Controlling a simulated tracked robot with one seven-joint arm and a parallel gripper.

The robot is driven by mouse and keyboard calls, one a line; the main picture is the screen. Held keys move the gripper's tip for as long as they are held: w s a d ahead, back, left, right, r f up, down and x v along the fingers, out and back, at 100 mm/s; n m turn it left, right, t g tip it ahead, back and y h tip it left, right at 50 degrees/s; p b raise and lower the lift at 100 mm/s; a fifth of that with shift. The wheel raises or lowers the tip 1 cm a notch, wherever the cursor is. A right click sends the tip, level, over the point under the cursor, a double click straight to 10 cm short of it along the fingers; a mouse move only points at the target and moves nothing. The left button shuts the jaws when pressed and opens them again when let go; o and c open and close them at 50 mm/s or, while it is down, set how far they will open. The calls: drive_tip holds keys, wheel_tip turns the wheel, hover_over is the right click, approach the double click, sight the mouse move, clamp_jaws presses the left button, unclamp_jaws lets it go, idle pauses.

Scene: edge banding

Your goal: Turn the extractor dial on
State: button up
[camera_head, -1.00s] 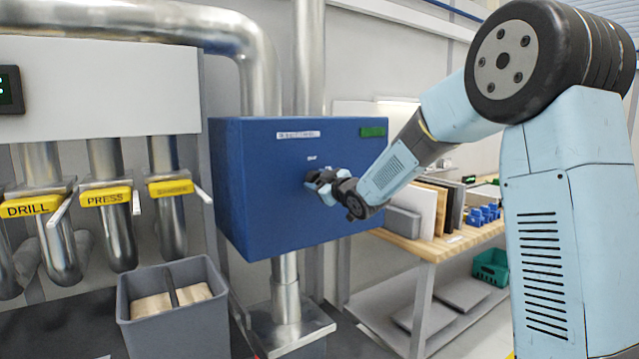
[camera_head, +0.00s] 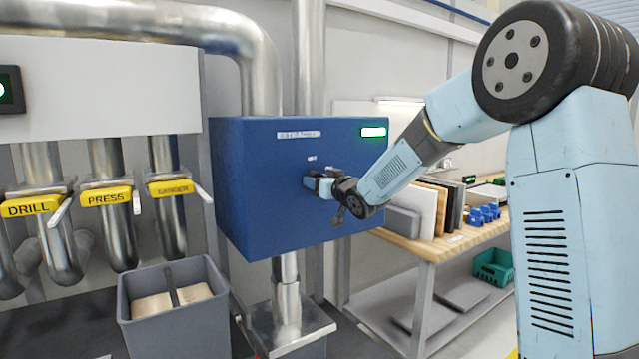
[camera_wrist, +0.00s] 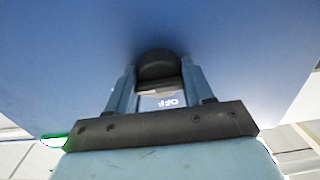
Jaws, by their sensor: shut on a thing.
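The blue extractor box (camera_head: 270,215) hangs on the wall with a pale label strip near its top. Its indicator (camera_head: 374,132) at the upper right glows bright green-white. The black extractor dial (camera_wrist: 156,66) sits on the box face, between my two fingers in the wrist view. Pale lettering "OFF" shows upside down beside it in that view. My gripper (camera_head: 315,183) is at the middle of the box front, shut on the dial. It also shows in the wrist view (camera_wrist: 157,88).
A workbench (camera_head: 437,246) with upright boards and blue bins stands at the right. Duct branches with yellow DRILL and PRESS tags (camera_head: 106,197) and a third yellow tag are at the left. A grey bin (camera_head: 175,327) stands in front of them.

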drive_tip(key=shift+d+f, duration=0.1)
drive_tip(key=shift+f, duration=0.05)
drive_tip(key=o, duration=1)
drive_tip(key=shift+o, duration=0.2)
drive_tip(key=v, duration=1.3)
drive_tip(key=shift+s+d, duration=0.2)
drive_tip(key=shift+s, duration=0.05)
